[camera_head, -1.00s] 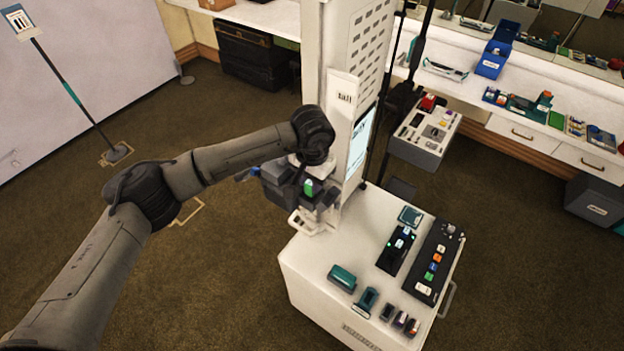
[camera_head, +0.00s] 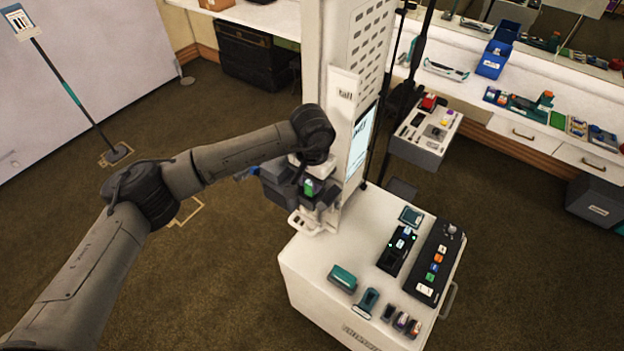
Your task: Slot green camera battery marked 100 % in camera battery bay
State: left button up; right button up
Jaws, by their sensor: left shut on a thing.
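My left gripper (camera_head: 316,196) is shut on a small dark battery with a green face (camera_head: 309,187), beside the white column at the middle of the view. The face's marking is too small to read. A dark grey boxy body, which looks like the camera (camera_head: 274,180), is just left of the gripper, partly behind it. The battery bay itself is hidden or too small to make out. I cannot tell whether the battery touches the camera. My right gripper is not in view.
A white cart top (camera_head: 322,262) below right carries a charger (camera_head: 397,251) with lit green lights, a black strip with coloured buttons (camera_head: 434,262) and several small battery-like blocks. The tall white column (camera_head: 340,110) stands close behind the gripper. Open carpet lies to the left.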

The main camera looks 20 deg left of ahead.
pick_arm(q)
jog(key=shift+f, duration=0.2)
dwell(0.4)
jog(key=o, duration=0.7)
jog(key=shift+o, duration=1.6)
jog(key=shift+f, duration=0.1)
